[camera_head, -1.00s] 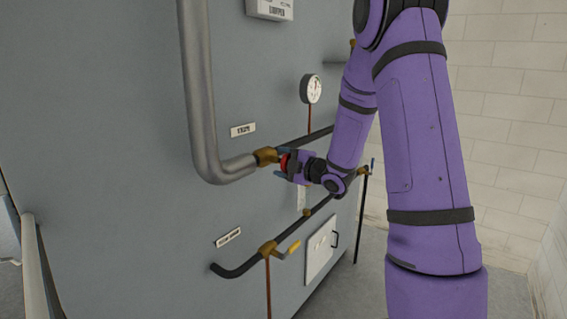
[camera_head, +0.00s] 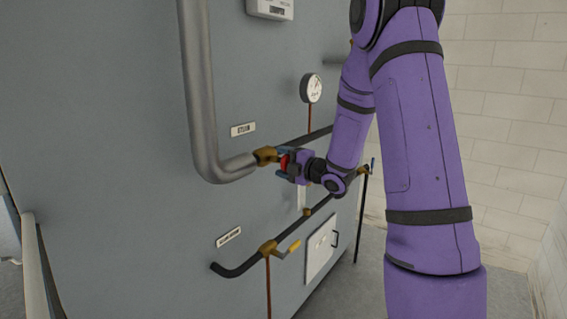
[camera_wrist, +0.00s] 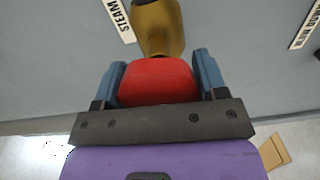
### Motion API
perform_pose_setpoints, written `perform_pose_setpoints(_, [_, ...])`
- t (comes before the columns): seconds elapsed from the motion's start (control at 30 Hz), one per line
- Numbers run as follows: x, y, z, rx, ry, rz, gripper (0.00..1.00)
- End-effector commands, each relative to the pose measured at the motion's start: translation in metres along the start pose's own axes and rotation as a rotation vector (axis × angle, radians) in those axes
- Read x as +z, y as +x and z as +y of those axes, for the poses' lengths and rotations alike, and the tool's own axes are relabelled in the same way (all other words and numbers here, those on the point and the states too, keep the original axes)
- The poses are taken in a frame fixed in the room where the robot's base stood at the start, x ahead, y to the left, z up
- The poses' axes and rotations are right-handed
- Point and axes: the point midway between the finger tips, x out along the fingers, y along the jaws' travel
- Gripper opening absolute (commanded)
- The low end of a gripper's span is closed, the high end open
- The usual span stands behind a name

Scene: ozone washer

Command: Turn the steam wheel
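The red steam wheel (camera_wrist: 158,80) sits at the end of a brass valve (camera_wrist: 158,25). In the wrist view a "STEAM" label (camera_wrist: 118,18) is beside the valve. My gripper (camera_wrist: 158,76) has one blue finger along each side of the wheel, with no clear gap between fingers and wheel, so it looks shut on it. In the head view my gripper (camera_head: 284,164) is at the brass valve (camera_head: 265,155) at the end of the thick grey pipe. Only a little of the red wheel (camera_head: 284,161) shows there between the fingers.
The grey washer wall (camera_head: 120,150) fills the left. A round gauge (camera_head: 312,88) is above the gripper. Below runs a dark pipe with a yellow-handled valve (camera_head: 270,247), near a white hatch (camera_head: 320,250). A tiled wall (camera_head: 510,120) is at right.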

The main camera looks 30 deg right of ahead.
Motion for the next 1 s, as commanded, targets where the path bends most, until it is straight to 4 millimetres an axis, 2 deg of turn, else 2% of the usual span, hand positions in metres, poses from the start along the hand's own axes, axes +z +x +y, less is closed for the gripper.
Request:
perform_pose_setpoints(0.03, [0.000, 0.000, -0.001, -0.002, 0.002, 0.000, 0.77])
perform_pose_setpoints(0.1, [0.000, 0.000, -0.001, -0.002, 0.002, 0.000, 0.91])
perform_pose_setpoints(0.47, [0.000, -0.005, 0.000, 0.000, 0.001, -0.001, 0.91])
perform_pose_setpoints(0.57, [0.001, -0.017, 0.000, -0.001, 0.001, -0.002, 0.91])
perform_pose_setpoints(0.9, [0.001, -0.079, -0.001, -0.001, 0.002, -0.004, 0.91])
perform_pose_setpoints(1.0, [0.001, -0.093, -0.001, -0.001, 0.001, -0.003, 0.91])
